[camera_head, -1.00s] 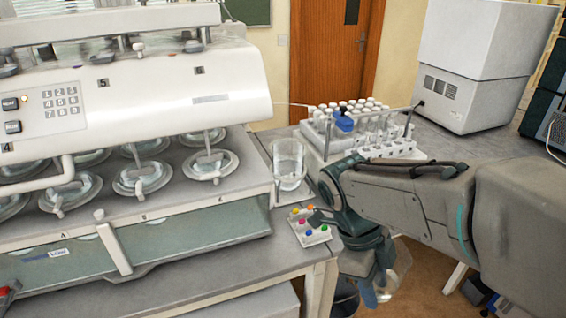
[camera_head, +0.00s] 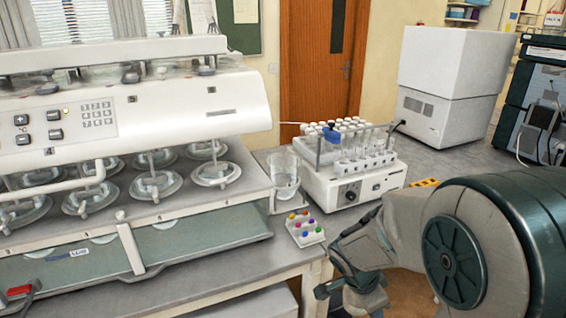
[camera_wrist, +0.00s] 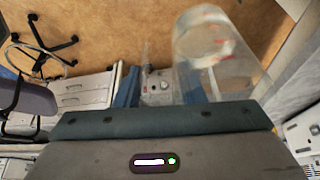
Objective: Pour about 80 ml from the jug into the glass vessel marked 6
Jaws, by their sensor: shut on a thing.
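The jug (camera_wrist: 215,55) is a clear vessel with reddish marks, in the upper right of the wrist view. My gripper (camera_wrist: 158,88) is shut on it, with the jug's body beside the fingers; the exact grip is hard to make out. In the head view my gripper (camera_head: 352,288) is low, right of the bench corner, and the jug is hidden or out of frame. Several round glass vessels, such as the front right one (camera_head: 217,173), sit in the white bath machine (camera_head: 170,110). The labels are too small to tell which vessel is 6.
A clear beaker (camera_head: 285,170) stands at the bench's right end. Before it is a small tray of coloured pieces (camera_head: 305,233). A white sampler with capped vials (camera_head: 345,180) stands behind. The wrist view shows a brown floor (camera_wrist: 110,35) and white drawers (camera_wrist: 85,97).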

